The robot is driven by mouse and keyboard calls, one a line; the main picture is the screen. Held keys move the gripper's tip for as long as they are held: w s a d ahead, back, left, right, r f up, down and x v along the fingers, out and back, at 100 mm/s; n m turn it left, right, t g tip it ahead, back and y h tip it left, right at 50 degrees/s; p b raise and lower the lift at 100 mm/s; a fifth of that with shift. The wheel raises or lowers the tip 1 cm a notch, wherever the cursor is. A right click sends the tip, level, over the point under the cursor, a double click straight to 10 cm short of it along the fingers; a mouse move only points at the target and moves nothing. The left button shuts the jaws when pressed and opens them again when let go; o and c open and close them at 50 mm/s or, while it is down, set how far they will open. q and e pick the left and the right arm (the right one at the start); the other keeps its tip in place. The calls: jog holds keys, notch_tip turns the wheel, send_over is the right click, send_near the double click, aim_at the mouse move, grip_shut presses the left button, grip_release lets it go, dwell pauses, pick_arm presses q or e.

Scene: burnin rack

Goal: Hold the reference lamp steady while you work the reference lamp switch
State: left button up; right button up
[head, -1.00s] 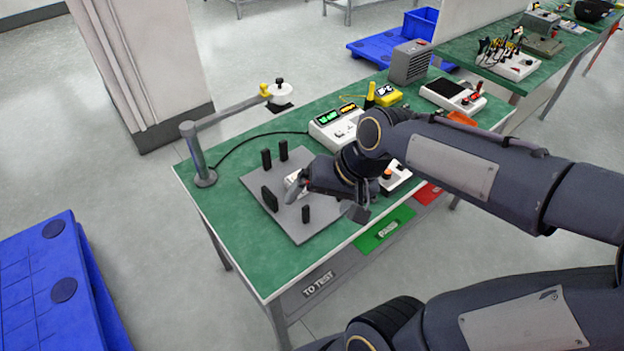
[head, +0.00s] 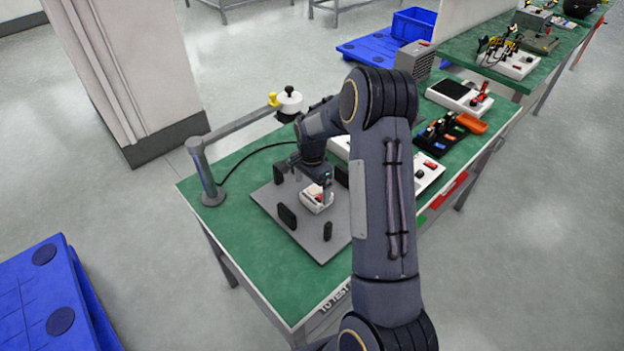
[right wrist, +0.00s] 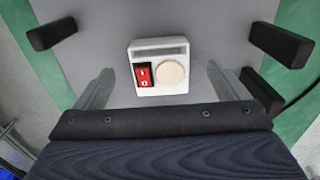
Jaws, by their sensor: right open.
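The reference lamp appears to be the small white box (right wrist: 159,66) with a round cream disc (right wrist: 171,72) on its face. A red rocker switch (right wrist: 143,75) sits left of the disc. In the head view the box (head: 317,199) stands on a grey plate, partly hidden by my right gripper (head: 312,183). In the right wrist view my right gripper (right wrist: 158,72) is open, one finger on each side of the box. Gaps show between fingers and box, so it holds nothing. My left gripper is not in view.
Several black posts (head: 287,216) stand on the grey plate (head: 310,243) around the box, some close to my right fingers. A pole with a jointed arm (head: 206,172) rises at the green bench's left end. My right arm hides the bench's middle.

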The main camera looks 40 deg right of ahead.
aim_at(312, 196)
jog(key=shift+f+p, duration=0.45)
jog(key=shift+f, duration=2.25)
jog(key=shift+c, duration=0.4)
jog(key=c, duration=1.1)
